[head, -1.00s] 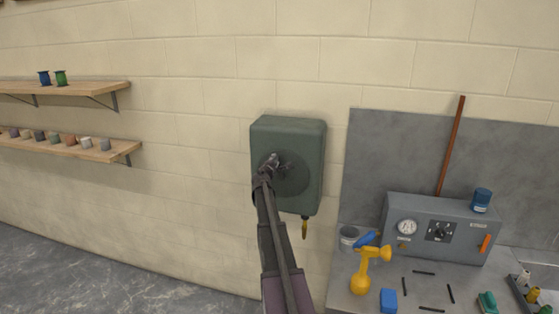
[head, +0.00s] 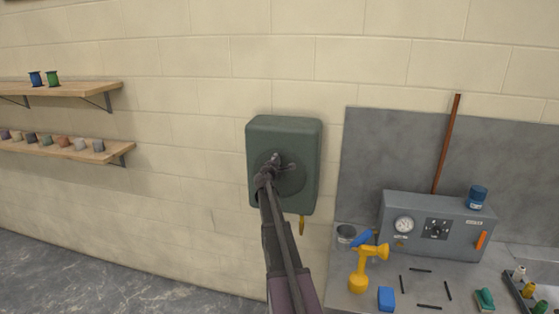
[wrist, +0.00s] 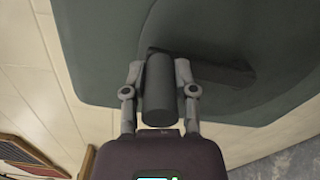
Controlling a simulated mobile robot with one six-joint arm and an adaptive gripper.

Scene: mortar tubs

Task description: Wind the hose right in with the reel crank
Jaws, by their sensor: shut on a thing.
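The hose reel (head: 309,140) is a dark green box on the block wall in the middle of the head view. A round disc sits on its front, with the crank on it. In the wrist view the crank's dark cylindrical handle (wrist: 159,88) stands between my gripper's (wrist: 159,80) two fingers, which are shut on it. The crank arm (wrist: 220,72) runs to the right from the handle there. In the head view my gripper (head: 270,168) covers part of the disc.
A bench on the right holds a grey gauge box (head: 436,228), a yellow drill-like tool (head: 366,268), a blue block (head: 386,299) and several small items. Wooden shelves (head: 62,148) with small pots are on the left wall. The wall around the reel is clear.

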